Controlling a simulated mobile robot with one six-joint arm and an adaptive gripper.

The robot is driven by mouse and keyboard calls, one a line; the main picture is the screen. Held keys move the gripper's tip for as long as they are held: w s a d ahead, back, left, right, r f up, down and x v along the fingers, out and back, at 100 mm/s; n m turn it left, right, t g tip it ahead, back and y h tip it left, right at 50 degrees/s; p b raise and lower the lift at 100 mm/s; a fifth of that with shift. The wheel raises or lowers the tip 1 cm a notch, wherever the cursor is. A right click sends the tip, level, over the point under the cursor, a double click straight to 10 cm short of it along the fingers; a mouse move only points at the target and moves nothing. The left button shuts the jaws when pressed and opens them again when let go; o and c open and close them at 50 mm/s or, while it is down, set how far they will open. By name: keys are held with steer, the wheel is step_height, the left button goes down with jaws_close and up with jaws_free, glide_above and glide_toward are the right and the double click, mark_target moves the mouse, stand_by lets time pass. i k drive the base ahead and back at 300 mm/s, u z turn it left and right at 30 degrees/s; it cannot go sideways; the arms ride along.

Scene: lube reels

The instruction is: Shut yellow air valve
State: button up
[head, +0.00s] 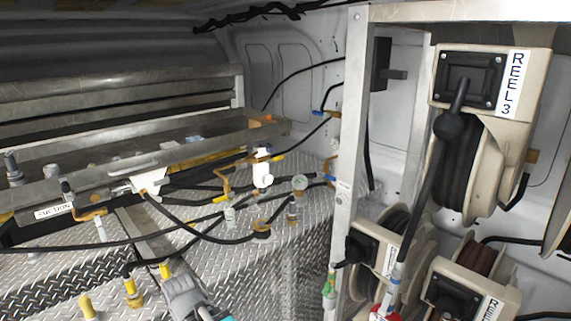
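Several small yellow parts show, and I cannot tell which one is the yellow air valve. One yellow handle-like piece (277,158) sits beside a white filter-like unit (262,168) at the middle. Another small yellow piece (219,199) is on a line left of a gauge. Yellow-topped fittings (130,287) stand on the tread plate at lower left. A grey jointed part (184,294) at the bottom edge looks like my gripper, right of these fittings and below the white unit. It touches none of the yellow parts visibly; its fingers are too unclear to tell open or shut.
Black hoses (190,229) cross the space over the tread plate. A metal frame post (355,130) and hose reels, including REEL 3 (490,130), stand close on the right. A metal tray (150,145) extends along the left. A round gauge (300,183) stands mid-picture.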

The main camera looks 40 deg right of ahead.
mark_target(280, 158)
steer(key=z, duration=0.5)
steer(key=k, duration=1.15)
steer(key=z, duration=0.6)
steer(key=i, duration=1.75)
steer(key=u, duration=0.2)
